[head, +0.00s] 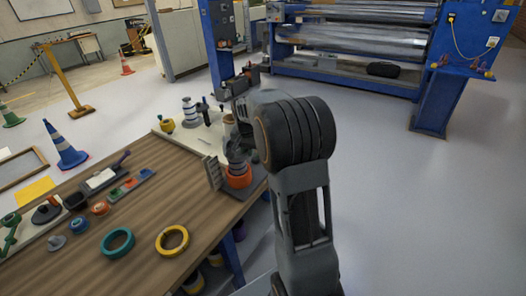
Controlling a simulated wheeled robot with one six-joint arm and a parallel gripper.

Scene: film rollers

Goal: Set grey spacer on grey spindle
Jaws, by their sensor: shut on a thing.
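My gripper (236,152) points down over the right end of the wooden table (140,262), partly hidden by my own arm. It is shut on a grey piece, likely the grey spacer, whose outline blends with the fingers. Directly below is an orange ring-shaped part (238,181) on a dark base. I cannot tell whether the held piece touches it. A small grey cone-like piece (56,243) stands at the table's left. I cannot tell for sure which post is the grey spindle.
A teal ring (117,242) and a yellow ring (172,240) lie flat at the front. Small coloured parts and a tray (130,187) fill the left. A grey slotted rack (212,172) stands left of my gripper. A white-and-dark stacked post (190,112) is at the back.

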